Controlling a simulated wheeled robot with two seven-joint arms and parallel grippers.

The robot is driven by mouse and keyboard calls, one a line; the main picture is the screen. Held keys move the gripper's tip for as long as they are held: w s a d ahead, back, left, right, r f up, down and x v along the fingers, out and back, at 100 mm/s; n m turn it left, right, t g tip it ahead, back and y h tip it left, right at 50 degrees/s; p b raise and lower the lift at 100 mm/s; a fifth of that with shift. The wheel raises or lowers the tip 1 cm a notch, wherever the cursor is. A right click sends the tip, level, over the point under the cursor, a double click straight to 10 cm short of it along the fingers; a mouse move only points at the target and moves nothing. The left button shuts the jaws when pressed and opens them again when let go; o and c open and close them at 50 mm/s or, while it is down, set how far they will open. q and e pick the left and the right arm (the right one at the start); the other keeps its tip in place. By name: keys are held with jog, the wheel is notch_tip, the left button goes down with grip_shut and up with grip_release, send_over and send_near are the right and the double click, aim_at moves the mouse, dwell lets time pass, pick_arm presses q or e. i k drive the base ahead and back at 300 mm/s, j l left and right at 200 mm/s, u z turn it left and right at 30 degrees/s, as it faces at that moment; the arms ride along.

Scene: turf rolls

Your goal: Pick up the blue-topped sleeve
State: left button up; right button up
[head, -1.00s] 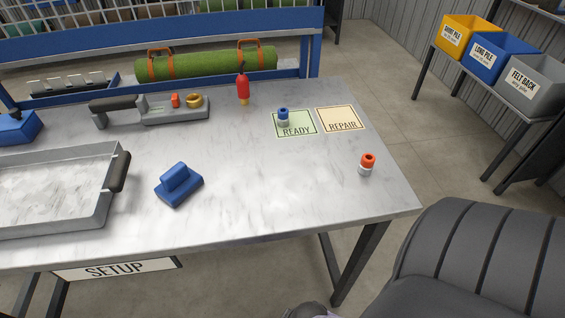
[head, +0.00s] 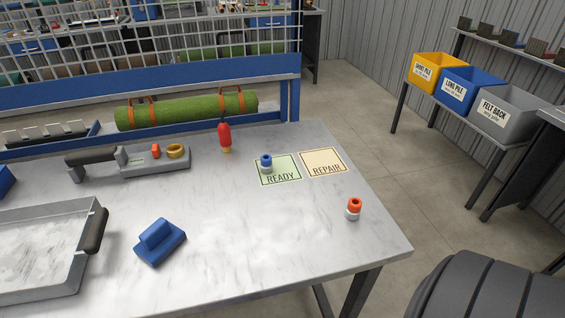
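Neither of my grippers shows in the head view.
The REPAIR card (head: 323,168) lies empty beside the READY card. A red-handled tool (head: 225,136) stands behind to the left. A blue block (head: 160,241) and a grey tray (head: 40,204) are at the front left.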

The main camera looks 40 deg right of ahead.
aim_at(266, 164)
jog(key=i+l+z, duration=0.1)
jog(key=z, duration=0.4)
jog(key=i+z, duration=0.25)
jog(key=z, duration=0.2)
jog(key=i+j+z, duration=0.1)
jog(key=z, duration=0.4)
jog(key=i, duration=0.1)
